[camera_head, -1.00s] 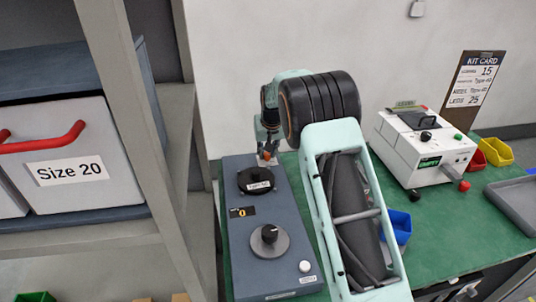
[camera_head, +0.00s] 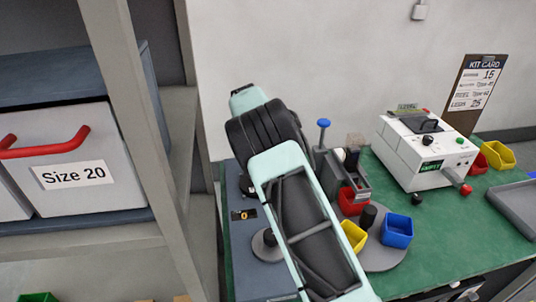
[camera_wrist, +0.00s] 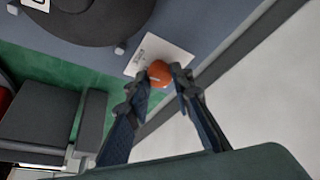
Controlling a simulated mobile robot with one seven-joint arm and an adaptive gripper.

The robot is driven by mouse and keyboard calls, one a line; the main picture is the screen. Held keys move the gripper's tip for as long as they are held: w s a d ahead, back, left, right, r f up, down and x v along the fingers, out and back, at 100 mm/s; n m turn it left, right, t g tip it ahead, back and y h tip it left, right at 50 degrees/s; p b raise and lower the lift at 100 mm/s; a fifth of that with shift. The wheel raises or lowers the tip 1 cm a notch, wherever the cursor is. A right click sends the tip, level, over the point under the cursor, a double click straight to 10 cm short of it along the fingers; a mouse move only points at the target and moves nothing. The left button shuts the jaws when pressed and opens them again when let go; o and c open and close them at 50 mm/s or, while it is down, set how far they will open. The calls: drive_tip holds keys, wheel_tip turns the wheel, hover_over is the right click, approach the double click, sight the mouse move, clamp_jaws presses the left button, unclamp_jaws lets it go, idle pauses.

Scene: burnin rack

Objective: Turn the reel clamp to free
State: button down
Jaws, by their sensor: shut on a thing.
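A small orange knob (camera_wrist: 159,71) stands by a white printed label (camera_wrist: 158,55) near the edge of a blue-grey unit (camera_wrist: 205,25); it appears to be the reel clamp. My gripper (camera_wrist: 161,80) has its two fingers shut on the knob, one on each side. A black reel disc (camera_wrist: 95,18) lies beside it on the unit. In the head view my arm hides the gripper and the knob.
Right of my arm stand a blue-topped post (camera_head: 323,124), a red bin (camera_head: 352,204), a blue bin (camera_head: 397,232) and a yellow bin (camera_head: 354,234). A white tester (camera_head: 410,160) sits farther right on the green bench (camera_head: 440,220). A shelf upright (camera_head: 150,150) stands at left.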

drive_tip(key=shift+m, duration=0.3)
drive_tip(key=c, duration=1.7)
unclamp_jaws()
drive_tip(key=v, duration=1.2)
drive_tip(key=shift+w+a, duration=0.1)
drive_tip(key=shift+w, duration=0.05)
drive_tip(key=shift+r, duration=0.15)
